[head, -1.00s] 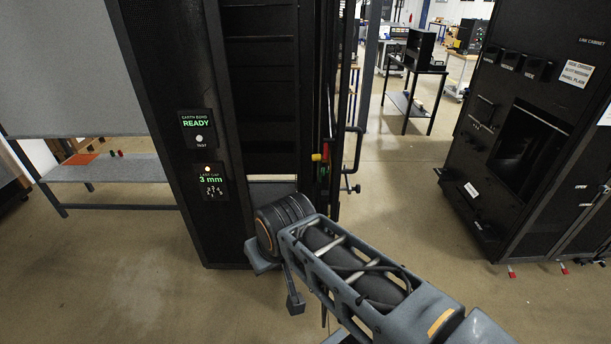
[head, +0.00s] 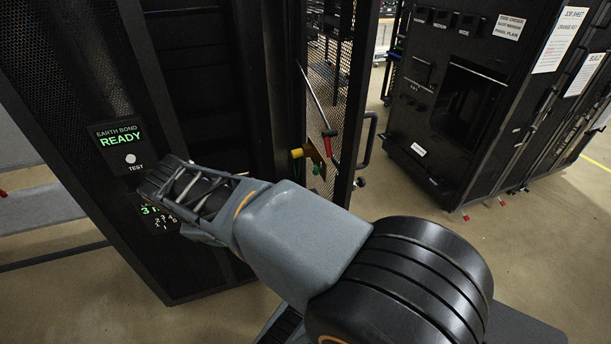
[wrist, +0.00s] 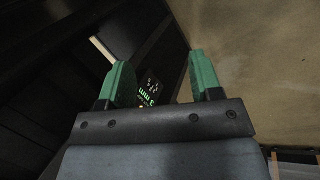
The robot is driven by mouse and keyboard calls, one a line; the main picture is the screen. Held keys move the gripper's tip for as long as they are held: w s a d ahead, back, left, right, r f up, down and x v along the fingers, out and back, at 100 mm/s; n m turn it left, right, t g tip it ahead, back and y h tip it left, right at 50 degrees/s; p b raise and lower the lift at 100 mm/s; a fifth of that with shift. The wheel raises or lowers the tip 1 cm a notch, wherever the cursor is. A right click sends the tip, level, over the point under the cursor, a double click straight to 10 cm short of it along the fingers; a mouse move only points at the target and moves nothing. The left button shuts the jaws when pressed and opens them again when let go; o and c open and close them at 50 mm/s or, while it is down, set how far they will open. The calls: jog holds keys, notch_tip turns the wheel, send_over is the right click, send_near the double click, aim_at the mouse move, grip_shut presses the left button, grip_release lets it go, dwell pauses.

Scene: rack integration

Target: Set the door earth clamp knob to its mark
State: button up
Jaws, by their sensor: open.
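A yellow knob-like part (head: 299,152) sits on the cabinet's door edge in the head view, with a small green part (head: 317,169) just below it. A red grip on a thin rod (head: 329,134) is beside them. I cannot tell which of these is the earth clamp knob, and no mark is readable. My gripper shows in the wrist view (wrist: 160,60), its two green fingers apart with nothing between them. The wrist view does not show the yellow part.
An earth bond panel (head: 119,147) reads READY, with a TEST button. Below it, a gap display (head: 152,211) is partly covered by my arm; it also shows in the wrist view (wrist: 148,92). A perforated door (head: 332,75) stands open. Another black cabinet (head: 420,130) stands right.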

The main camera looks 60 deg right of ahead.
jog(key=w+d+f+n+g+h+b, duration=0.1)
jog(key=d+f+n+g+h+b, duration=0.1)
jog(key=d+n+g+h+b, duration=0.3)
jog(key=w+d+f+n+g+h+b, duration=0.1)
jog(key=d+f+n, duration=0.15)
jog(key=d, duration=0.55)
jog(key=n+g+h+b, duration=0.4)
jog(key=n+g, duration=0.1)
jog(key=g, duration=0.1)
send_near(313, 170)
jog(key=x, duration=1)
jog(key=shift+c, duration=0.2)
jog(key=c, duration=0.9)
jog(key=shift+m, duration=0.25)
